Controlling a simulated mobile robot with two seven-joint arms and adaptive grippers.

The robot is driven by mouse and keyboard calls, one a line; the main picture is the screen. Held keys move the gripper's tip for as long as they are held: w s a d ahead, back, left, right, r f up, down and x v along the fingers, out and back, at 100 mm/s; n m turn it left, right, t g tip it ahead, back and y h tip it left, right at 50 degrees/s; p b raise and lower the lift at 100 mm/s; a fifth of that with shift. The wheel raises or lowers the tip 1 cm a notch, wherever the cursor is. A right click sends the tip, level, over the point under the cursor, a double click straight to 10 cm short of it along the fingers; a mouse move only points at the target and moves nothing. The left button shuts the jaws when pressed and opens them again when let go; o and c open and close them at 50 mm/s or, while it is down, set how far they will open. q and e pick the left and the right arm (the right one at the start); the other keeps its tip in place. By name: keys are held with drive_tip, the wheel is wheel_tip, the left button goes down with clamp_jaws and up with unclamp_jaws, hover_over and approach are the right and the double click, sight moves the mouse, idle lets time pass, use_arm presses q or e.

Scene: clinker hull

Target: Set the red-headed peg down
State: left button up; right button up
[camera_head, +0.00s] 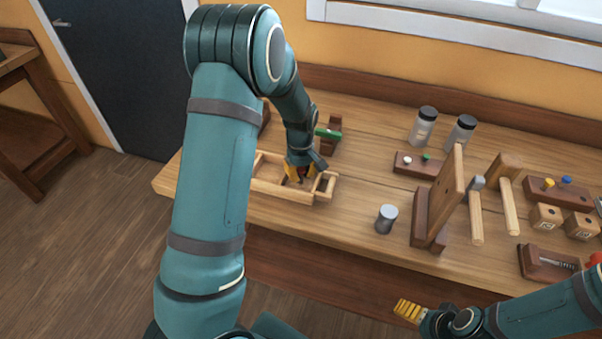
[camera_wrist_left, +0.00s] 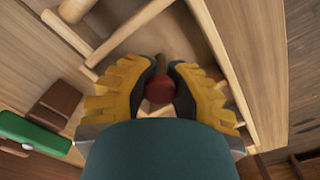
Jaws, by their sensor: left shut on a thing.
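The red-headed peg (camera_wrist_left: 160,89) is between the yellow fingers of my left gripper (camera_wrist_left: 163,78), which is shut on it. Its round red head faces the wrist camera and a short brown shaft shows beyond it. In the head view my left gripper (camera_head: 300,173) points down over the wooden compartment tray (camera_head: 280,191), and the peg is mostly hidden there. The tray's walls (camera_wrist_left: 222,55) also show around the fingers in the left wrist view. I cannot tell whether the peg touches the tray floor. My right gripper (camera_head: 408,311) is in front of the bench; its finger opening is unclear.
A green-topped wooden block (camera_head: 328,134) stands behind the tray. A grey cylinder (camera_head: 386,218) and an upright wooden board (camera_head: 446,193) stand to the right. Two dark-lidded jars (camera_head: 423,126) (camera_head: 460,134) are at the back. Bare bench top lies between tray and cylinder.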

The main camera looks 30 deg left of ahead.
sight(300, 169)
use_arm(q)
drive_tip(key=shift+r, duration=0.1)
drive_tip(key=shift+f, duration=0.25)
drive_tip(key=o, duration=0.8)
drive_tip(key=shift+c, duration=0.2)
drive_tip(key=shift+r, duration=0.1)
drive_tip(key=shift+r, duration=0.25)
wheel_tip(300, 169, up, 12)
drive_tip(key=p, duration=0.2)
drive_tip(key=shift+f, duration=0.15)
